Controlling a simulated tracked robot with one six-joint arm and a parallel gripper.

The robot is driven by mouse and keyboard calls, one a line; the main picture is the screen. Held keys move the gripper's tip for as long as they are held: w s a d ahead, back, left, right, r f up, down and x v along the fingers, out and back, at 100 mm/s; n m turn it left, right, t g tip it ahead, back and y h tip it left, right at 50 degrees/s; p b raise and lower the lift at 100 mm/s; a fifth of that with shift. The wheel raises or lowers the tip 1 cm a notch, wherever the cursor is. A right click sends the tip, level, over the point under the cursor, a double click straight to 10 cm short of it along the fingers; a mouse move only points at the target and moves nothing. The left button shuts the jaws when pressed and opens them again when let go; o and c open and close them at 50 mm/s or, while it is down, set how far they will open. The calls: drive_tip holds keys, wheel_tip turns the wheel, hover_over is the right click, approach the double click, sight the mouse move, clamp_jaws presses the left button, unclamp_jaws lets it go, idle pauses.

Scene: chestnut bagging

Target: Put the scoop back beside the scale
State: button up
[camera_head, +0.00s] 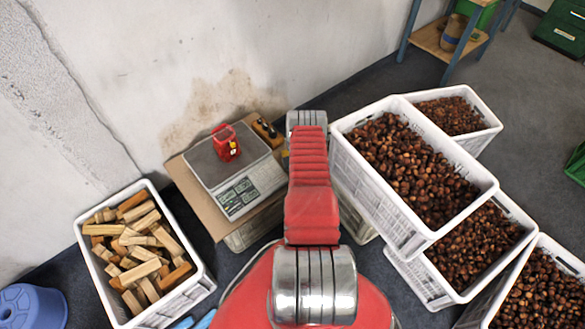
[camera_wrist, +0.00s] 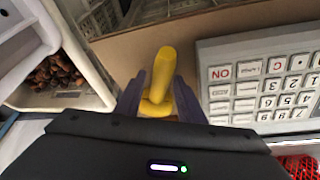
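The scale (camera_head: 238,178) is a pale box with a keypad and a grey top plate, on a cardboard sheet (camera_head: 197,196). A red net bag (camera_head: 226,143) sits on its plate. In the wrist view the scale's keypad (camera_wrist: 262,82) is right of my gripper (camera_wrist: 160,82). My gripper is shut on a yellow handle (camera_wrist: 163,68), which I take as the scoop's, above or at the brown cardboard beside the scale. The rest of the scoop is hidden. In the head view my red arm hides the gripper and handle.
A white crate of wooden blocks (camera_head: 205,276) stands left of the scale. Several white crates of chestnuts (camera_head: 392,232) stand right of my arm. A small wooden item (camera_head: 265,130) lies behind the scale. A blue tub (camera_head: 32,306) is at lower left.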

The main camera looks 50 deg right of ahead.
drive_tip(key=shift+r, duration=0.2)
drive_tip(key=shift+v, duration=5.35)
drive_tip(key=shift+s+a+r, duration=0.15)
drive_tip(key=shift+s+r, duration=0.05)
drive_tip(key=shift+r, duration=0.3)
